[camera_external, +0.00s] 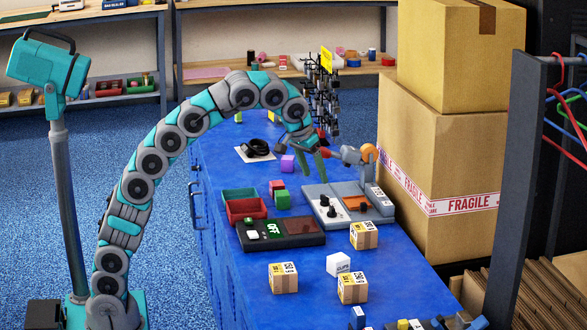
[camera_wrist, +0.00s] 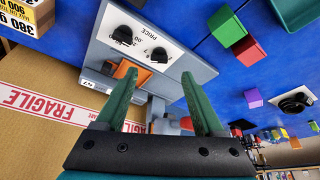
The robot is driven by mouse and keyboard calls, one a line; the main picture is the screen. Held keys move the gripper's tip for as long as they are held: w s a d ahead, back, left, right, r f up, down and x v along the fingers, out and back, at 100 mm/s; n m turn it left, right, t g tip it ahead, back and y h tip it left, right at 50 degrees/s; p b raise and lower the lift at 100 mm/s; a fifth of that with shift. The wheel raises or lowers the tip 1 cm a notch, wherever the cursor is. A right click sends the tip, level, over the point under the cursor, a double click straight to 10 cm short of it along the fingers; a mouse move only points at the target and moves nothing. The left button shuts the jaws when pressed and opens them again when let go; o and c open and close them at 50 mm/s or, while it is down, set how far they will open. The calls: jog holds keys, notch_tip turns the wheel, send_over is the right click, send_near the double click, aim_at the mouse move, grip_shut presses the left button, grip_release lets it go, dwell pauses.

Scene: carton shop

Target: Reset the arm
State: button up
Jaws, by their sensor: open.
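My gripper (camera_external: 318,160) is at the end of my teal and grey arm, above the blue counter and close to the grey device with two black knobs (camera_external: 330,208). Its two green fingers are spread with nothing between them, as the wrist view also shows (camera_wrist: 162,105). In the wrist view the knob panel (camera_wrist: 150,45) lies beyond the fingertips, with an orange square set in it. A grey part with an orange-brown round end (camera_external: 369,153) stands beside the gripper; whether they touch cannot be told.
Stacked cartons (camera_external: 437,150) stand right of the blue counter (camera_external: 390,280). A red bin (camera_external: 246,209), a dark OFF panel (camera_external: 282,233), small cartons (camera_external: 283,277) and a white cube (camera_external: 339,264) occupy the counter. A rack with black hooks (camera_external: 322,100) stands behind.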

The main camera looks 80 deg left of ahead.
jog(key=s+d+f+m+g+h+b, duration=0.1)
jog(key=s+d+f, duration=0.1)
jog(key=s, duration=0.5)
jog(key=s+d+f+m+h+b, duration=0.1)
jog(key=s+d, duration=0.2)
jog(key=s, duration=0.5)
jog(key=s+d+f+m+g+h+b, duration=0.1)
jog(key=s+d+f, duration=0.1)
jog(key=s, duration=0.6)
jog(key=shift+d+f+m+g, duration=0.3)
jog(key=shift+d+f, duration=0.05)
jog(key=shift+d, duration=0.05)
jog(key=s+a+f+m+g+p, duration=0.1)
jog(key=s+f+m+g+p, duration=0.1)
jog(key=s+f, duration=1.5)
jog(key=s+g+p, duration=0.1)
jog(key=s, duration=0.3)
jog(key=shift+a+y, duration=0.4)
jog(key=shift+s, duration=0.1)
jog(key=shift+c, duration=0.2)
